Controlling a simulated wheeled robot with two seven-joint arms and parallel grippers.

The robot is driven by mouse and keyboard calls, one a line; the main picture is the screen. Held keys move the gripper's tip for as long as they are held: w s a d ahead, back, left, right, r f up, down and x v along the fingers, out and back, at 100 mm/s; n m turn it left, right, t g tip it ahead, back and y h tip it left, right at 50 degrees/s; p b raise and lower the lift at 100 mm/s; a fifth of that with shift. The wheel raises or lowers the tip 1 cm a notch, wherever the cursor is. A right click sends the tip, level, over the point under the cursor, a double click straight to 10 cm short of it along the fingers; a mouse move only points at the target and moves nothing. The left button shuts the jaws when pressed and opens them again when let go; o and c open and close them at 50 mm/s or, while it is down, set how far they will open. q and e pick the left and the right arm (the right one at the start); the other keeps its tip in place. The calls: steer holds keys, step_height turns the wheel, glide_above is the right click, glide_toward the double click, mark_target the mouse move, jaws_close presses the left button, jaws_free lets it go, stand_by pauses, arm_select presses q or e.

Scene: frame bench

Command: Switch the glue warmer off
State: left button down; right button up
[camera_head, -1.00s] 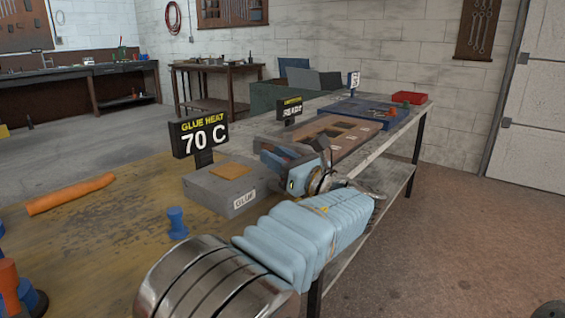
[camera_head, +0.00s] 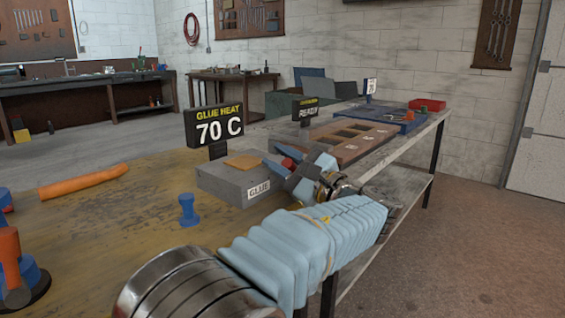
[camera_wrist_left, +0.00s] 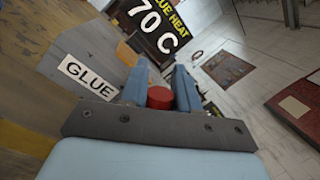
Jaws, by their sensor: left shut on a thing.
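The glue warmer (camera_head: 232,180) is a grey box with a "GLUE" label and an orange-brown patch on top. It stands on the bench, and its display (camera_head: 214,128) behind it reads "GLUE HEAT 70 C". My left gripper (camera_head: 284,163) is at the warmer's right side. In the left wrist view its two blue fingers (camera_wrist_left: 160,84) are on either side of a red knob (camera_wrist_left: 160,97), shut on it. The knob's base is hidden, so I cannot tell its setting. The warmer's label (camera_wrist_left: 87,76) shows at the left there. My right gripper is not in view.
A blue spool-shaped piece (camera_head: 188,209) and an orange roll (camera_head: 83,182) lie left of the warmer. A "READY" display (camera_head: 306,111), a brown board with openings (camera_head: 347,154), a blue tray (camera_head: 405,126) and a red bin (camera_head: 431,104) stand farther along the bench.

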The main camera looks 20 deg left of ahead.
arm_select(q)
steer(key=shift+f, duration=0.15)
stand_by(0.3)
steer(key=c, duration=0.9)
jaws_free()
steer(key=v, duration=1.4)
